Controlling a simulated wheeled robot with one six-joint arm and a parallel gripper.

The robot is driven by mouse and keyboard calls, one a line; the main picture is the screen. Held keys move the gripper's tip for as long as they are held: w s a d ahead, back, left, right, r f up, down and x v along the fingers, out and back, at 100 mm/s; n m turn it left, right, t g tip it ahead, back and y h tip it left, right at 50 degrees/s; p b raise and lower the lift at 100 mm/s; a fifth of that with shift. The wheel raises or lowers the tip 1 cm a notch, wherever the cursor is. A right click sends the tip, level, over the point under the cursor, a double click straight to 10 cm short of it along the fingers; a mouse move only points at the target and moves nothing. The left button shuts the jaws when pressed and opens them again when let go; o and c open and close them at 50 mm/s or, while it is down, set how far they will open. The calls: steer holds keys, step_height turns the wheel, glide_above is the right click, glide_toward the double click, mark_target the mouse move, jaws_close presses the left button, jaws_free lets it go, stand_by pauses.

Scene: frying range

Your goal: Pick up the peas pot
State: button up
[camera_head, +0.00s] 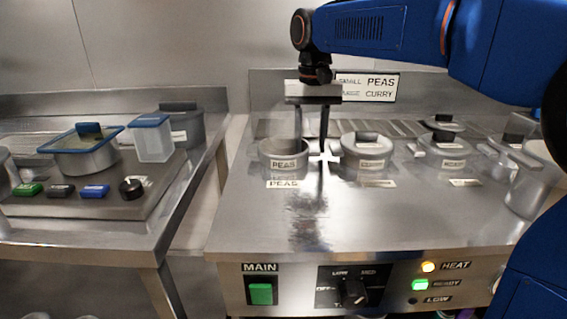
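The peas pot (283,165) is a round metal pot with a PEAS label on its front. It sits in the left part of the steel counter, above a second PEAS label (283,184) on the counter top. My gripper (312,146) points down at the pot's right side, with its two fingers apart. The left finger overlaps the pot's opening in the picture, and the right finger is to the right of its rim. I cannot tell whether either finger touches the pot. The pot's far rim is partly hidden by the left finger.
Similar pots stand to the right, the nearest a lidded pot (365,157). A tall metal container (529,192) is at the right edge. A sign (367,88) stands behind. On the left counter are a blue-rimmed pan (85,160) and a clear container (153,143). The front counter top is clear.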

jaws_close()
steer(key=shift+r, duration=0.1)
